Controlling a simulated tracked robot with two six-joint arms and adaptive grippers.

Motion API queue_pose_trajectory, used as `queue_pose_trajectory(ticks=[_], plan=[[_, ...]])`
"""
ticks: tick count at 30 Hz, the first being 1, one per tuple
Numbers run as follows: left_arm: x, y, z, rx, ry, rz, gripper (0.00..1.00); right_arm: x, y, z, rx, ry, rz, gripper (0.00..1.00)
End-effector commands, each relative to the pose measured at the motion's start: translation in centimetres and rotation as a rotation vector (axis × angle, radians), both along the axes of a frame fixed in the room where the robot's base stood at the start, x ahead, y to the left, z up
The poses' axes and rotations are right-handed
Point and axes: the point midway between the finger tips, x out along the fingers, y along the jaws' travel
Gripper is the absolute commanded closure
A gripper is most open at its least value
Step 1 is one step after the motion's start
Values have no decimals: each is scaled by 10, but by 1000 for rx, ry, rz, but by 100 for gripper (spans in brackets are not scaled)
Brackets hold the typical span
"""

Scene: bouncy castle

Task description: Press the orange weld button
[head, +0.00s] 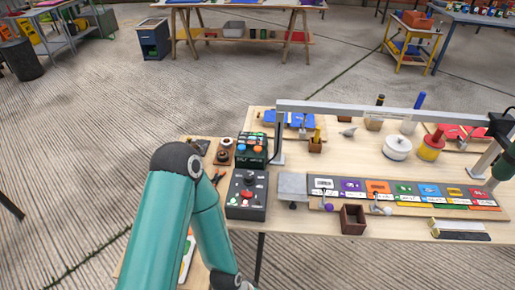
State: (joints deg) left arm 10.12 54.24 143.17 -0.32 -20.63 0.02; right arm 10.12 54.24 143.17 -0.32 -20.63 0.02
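A dark control box (252,148) with several small coloured buttons stands at the left end of the wooden workbench. Orange buttons (258,149) show on its face; their labels are too small to read. In front of it is a black box (247,195) with a red button (247,194) and a small knob. My teal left arm reaches in from the bottom, bends left of these boxes and runs down to the lower edge. Its gripper is not visible. My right gripper is not visible either.
A grey metal frame (390,108) spans the bench. Under it lie a row of coloured cards (378,187), a white round container (397,147) and a red-yellow one (432,146). A small brown box (353,219) sits in front. Other tables stand further back on open floor.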

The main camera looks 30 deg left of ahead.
Motion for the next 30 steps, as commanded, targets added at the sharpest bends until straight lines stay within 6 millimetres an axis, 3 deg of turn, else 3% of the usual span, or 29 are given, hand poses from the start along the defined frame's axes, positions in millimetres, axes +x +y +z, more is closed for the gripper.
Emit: queue_pose_trajectory(ticks=[4,11,30], plan=[[0,0,0,0,0,0,63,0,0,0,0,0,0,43],[0,0,0,0,0,0,100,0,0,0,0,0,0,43],[0,0,0,0,0,0,100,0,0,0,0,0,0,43]])
